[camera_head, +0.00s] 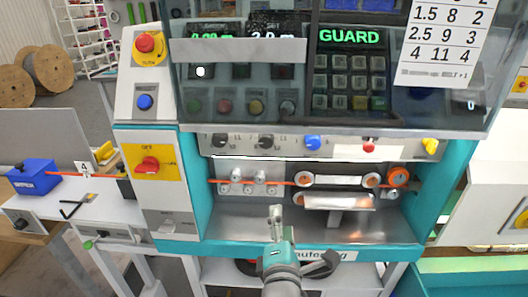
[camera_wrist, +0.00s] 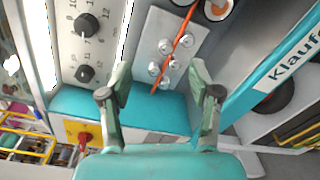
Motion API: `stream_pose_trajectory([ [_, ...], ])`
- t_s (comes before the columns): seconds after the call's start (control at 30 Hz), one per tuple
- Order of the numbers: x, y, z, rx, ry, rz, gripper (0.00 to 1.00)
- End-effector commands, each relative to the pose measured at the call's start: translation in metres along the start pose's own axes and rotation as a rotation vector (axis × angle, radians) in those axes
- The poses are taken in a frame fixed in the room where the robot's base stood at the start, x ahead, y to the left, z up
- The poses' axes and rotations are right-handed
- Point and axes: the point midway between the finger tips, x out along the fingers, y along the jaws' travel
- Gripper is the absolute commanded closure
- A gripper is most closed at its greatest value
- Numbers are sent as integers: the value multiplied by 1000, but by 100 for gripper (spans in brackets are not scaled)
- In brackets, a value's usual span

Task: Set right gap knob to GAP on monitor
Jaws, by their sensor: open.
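Two black knobs with printed scales sit on the grey strip under the screens: the left knob (camera_head: 220,140) and the right knob (camera_head: 266,141). In the wrist view the right knob (camera_wrist: 87,24) is above the left knob (camera_wrist: 85,73); numbers around them are partly legible. The monitor (camera_head: 348,36) reads GUARD in green, behind a clear cover (camera_head: 330,118). No GAP reading is legible there. My gripper (camera_head: 276,212) is in front of the machine, below the knob strip and apart from it. In the wrist view my gripper (camera_wrist: 158,82) is open and empty.
An orange cable (camera_head: 285,183) runs through rollers (camera_head: 304,179) below. A number card (camera_head: 443,40) hangs upper right. Red emergency button (camera_head: 145,42) and switch (camera_head: 148,165) stand left.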

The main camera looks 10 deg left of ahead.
Motion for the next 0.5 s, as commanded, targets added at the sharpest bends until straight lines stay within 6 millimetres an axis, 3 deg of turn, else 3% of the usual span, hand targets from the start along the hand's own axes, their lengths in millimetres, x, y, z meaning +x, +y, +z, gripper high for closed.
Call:
stream_pose_trajectory([
  [0.03, 6, 23, -1, -34, -10, 13, 37],
  [0.2, 17, 81, -2, -158, -42, 16, 37],
  [0.33, 20, 112, -1, -223, -60, 13, 37],
  [0.5, 22, 130, 0, -262, -69, 7, 37],
])
